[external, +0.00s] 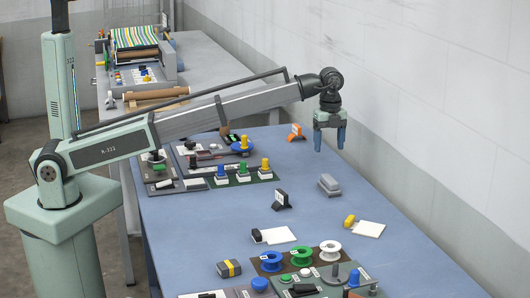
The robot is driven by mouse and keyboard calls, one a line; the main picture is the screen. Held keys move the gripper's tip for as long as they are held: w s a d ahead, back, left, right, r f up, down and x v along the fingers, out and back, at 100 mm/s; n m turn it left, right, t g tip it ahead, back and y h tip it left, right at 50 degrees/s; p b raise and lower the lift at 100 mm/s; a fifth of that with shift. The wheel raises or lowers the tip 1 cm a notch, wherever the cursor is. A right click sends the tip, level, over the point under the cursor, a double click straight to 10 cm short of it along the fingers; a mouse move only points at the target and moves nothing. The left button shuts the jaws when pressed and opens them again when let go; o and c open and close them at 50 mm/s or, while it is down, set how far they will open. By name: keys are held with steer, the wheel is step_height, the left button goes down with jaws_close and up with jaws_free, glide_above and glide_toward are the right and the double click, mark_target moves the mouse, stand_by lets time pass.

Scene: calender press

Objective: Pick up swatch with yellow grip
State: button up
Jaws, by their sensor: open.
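The swatch with the yellow grip (367,228) is a flat white piece lying on the blue table at the right. Its yellow grip (349,221) is at its left end. My gripper (330,143) has blue fingers pointing down and hangs above the far part of the table. It is open and empty, well behind the swatch and apart from it. A second white swatch (279,235) with a black grip (257,236) lies to the left.
A grey block (329,185) and a small black stand (281,200) are between my gripper and the swatches. Blue, green and white spools (301,253) stand in front, by a control panel. A yellow-and-black block (229,268) lies front left. The right table strip is clear.

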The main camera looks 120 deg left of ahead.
steer(key=c, duration=0.4)
steer(key=m+y, duration=0.2)
steer(key=m, duration=0.7)
glide_above(350, 218)
steer(key=d, duration=0.1)
steer(key=f, duration=0.7)
steer(key=shift+w+d+f, duration=0.1)
steer(key=shift+w, duration=0.2)
steer(key=shift+s+a+f, duration=0.1)
steer(key=shift+a+f, duration=0.05)
steer(key=shift+f, duration=0.7)
steer(key=shift+s+a+f, duration=0.15)
steer(key=shift+a+f, duration=0.05)
steer(key=shift+f, duration=0.7)
steer(key=shift+s+a+f, duration=0.1)
steer(key=shift+a+f, duration=0.05)
steer(key=shift+f, duration=0.7)
